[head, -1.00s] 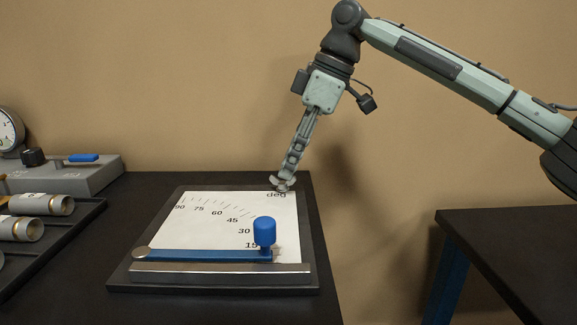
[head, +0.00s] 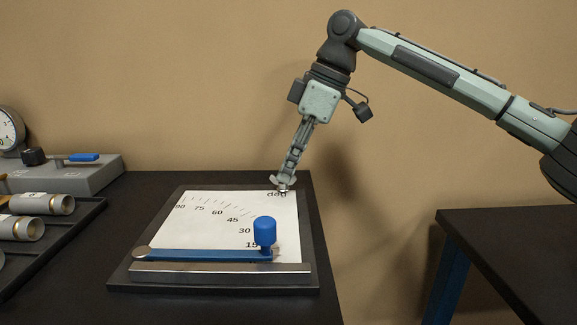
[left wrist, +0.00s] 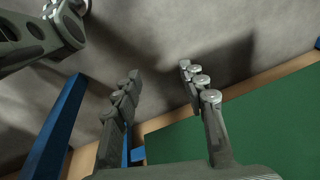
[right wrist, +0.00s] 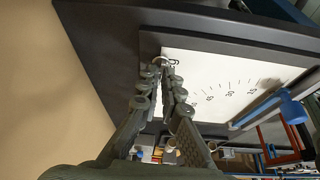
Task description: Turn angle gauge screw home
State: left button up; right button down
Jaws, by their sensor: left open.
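The angle gauge (head: 215,288) lies on the dark table, a dark plate with a white degree dial (head: 212,225). Its blue pointer arm (head: 195,255) lies near the front edge, with an upright blue knob (head: 264,231) at its right end. My right gripper (head: 283,183) points down at the dial's far right corner, by "deg". A small silvery screw (head: 283,189) shows just under its fingertips. In the right wrist view the fingertips (right wrist: 167,62) are drawn together around it, which largely hides it. My left gripper (left wrist: 160,70) is open and empty, seen only in its wrist view.
A dark tray (head: 60,247) with metal cylinders stands left of the gauge. Behind it is a grey box (head: 85,176) with a dial and a blue lever. Another dark table (head: 510,240) stands at the right, across a gap. A green surface (left wrist: 250,130) lies below my left gripper.

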jog(key=m, duration=0.2)
jog(key=m+t, duration=0.2)
jog(key=m, duration=0.1)
jog(key=shift+s+a+r+m+h, duration=0.1)
jog(key=shift+s+a+m+h, duration=0.05)
jog(key=shift+s+m+h, duration=0.2)
jog(key=m, duration=0.2)
jog(key=m+t+h, duration=0.1)
jog(key=m, duration=0.1)
jog(key=m+h, duration=0.1)
jog(key=m, duration=0.1)
jog(key=shift+a+r+t, duration=0.1)
jog(key=shift+a+t, duration=0.15)
jog(key=shift+t, duration=0.05)
jog(key=m+h, duration=0.1)
jog(key=m, duration=0.1)
jog(key=m+h, duration=0.1)
jog(key=m, duration=0.2)
jog(key=shift+a+r+m, duration=0.1)
jog(key=shift+a+m, duration=0.1)
jog(key=shift+m, duration=0.15)
jog(key=shift+w+a+m+h, duration=0.1)
jog(key=shift+m+h, duration=0.75)
jog(key=shift+m, duration=1.25)
jog(key=c, duration=1.8)
grip_release()
jog(key=shift+o, duration=0.4)
jog(key=shift+f, duration=0.2)
